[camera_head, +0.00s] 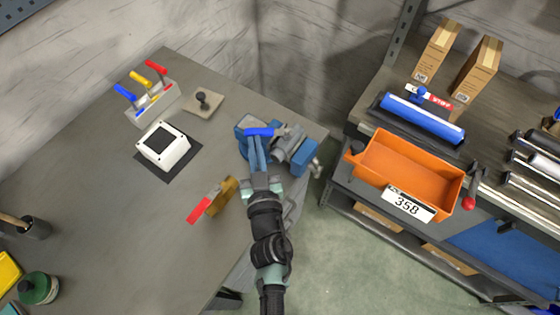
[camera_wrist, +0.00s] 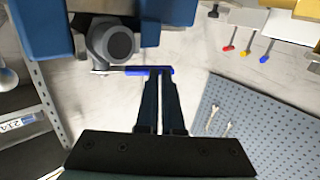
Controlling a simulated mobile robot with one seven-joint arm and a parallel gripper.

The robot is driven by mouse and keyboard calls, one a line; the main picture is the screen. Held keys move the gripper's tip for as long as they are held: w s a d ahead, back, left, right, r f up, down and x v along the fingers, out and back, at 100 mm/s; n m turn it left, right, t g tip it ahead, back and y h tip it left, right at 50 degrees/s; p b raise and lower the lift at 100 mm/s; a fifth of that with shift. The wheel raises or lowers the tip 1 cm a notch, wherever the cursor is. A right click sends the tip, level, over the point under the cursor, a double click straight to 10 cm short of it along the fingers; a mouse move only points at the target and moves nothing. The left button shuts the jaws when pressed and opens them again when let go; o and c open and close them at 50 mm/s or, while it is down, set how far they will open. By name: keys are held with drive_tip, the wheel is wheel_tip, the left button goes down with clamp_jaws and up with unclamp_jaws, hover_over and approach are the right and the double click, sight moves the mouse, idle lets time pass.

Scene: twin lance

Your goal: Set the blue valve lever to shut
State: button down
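The blue valve lever (camera_head: 259,132) extends left from a grey valve body (camera_head: 289,141) clamped in a blue vise (camera_head: 304,158) at the bench's right corner. In the wrist view the lever (camera_wrist: 150,70) is a thin blue-sleeved bar lying crosswise at my fingertips, beside the round grey valve end (camera_wrist: 112,45). My gripper (camera_head: 253,141) reaches in from below, its fingers drawn close together with only a thin gap between them. In the wrist view its tips (camera_wrist: 160,77) meet or nearly meet the lever's sleeve; I cannot tell whether they touch.
Left on the bench are a rack with red, yellow and blue levers (camera_head: 153,103), a white box (camera_head: 163,146) and a brass valve with a red lever (camera_head: 211,202). An orange bin (camera_head: 408,165) and a blue roll (camera_head: 422,117) occupy the right shelf. The bench's middle left is clear.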

sight(250, 130)
drive_tip(key=shift+w+a, duration=0.2)
drive_tip(key=shift+w, duration=0.55)
drive_tip(key=shift+w+a, duration=0.15)
drive_tip(key=shift+w, duration=0.55)
drive_tip(key=shift+w+a, duration=0.2)
drive_tip(key=shift+w, duration=0.65)
